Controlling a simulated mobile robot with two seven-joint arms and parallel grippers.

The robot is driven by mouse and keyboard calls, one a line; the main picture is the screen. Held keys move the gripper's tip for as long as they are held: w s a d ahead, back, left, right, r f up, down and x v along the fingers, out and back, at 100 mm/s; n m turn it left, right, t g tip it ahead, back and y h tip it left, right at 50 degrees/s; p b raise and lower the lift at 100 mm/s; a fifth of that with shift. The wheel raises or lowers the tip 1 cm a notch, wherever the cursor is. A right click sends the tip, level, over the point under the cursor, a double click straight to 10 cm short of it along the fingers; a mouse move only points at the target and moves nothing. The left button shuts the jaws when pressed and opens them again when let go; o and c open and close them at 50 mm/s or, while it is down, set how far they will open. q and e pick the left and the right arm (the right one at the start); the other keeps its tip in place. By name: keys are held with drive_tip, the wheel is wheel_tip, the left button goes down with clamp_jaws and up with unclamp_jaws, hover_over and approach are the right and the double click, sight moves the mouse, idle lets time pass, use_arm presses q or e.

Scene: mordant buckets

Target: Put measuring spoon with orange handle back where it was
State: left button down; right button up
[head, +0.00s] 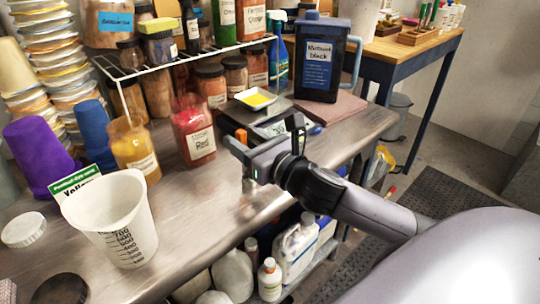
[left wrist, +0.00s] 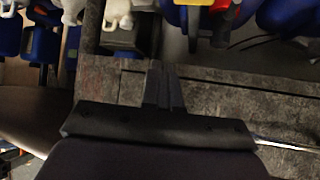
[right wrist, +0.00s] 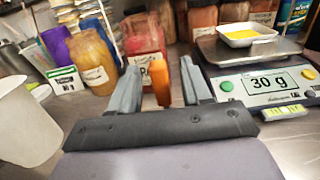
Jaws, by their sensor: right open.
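An orange handle (right wrist: 160,82), which looks like the measuring spoon's, shows between the open fingers of my right gripper (right wrist: 158,85) in the right wrist view. A small orange patch (head: 241,135) shows beside that gripper (head: 240,158) in the head view. The spoon's bowl is hidden, and I cannot tell whether the fingers touch the handle. My right gripper is over the steel bench, in front of the scale. My left gripper (left wrist: 165,90) shows only in the left wrist view, fingers together and empty, above a dark grey floor.
The scale (right wrist: 265,85) reads 30 g and carries a white dish (right wrist: 247,34) of yellow powder. A red jar (head: 193,132) and an amber jar (head: 134,150) stand behind. A white measuring jug (head: 115,220) stands at left, and a dark blue jug (head: 318,60) at the back.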

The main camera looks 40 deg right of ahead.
use_arm(q)
drive_tip(key=shift+f+b, duration=0.65)
drive_tip(key=shift+f, duration=0.15)
use_arm(e)
drive_tip(key=s+d, duration=0.1)
drive_tip(key=s, duration=0.9)
drive_tip(key=shift+d, duration=0.2)
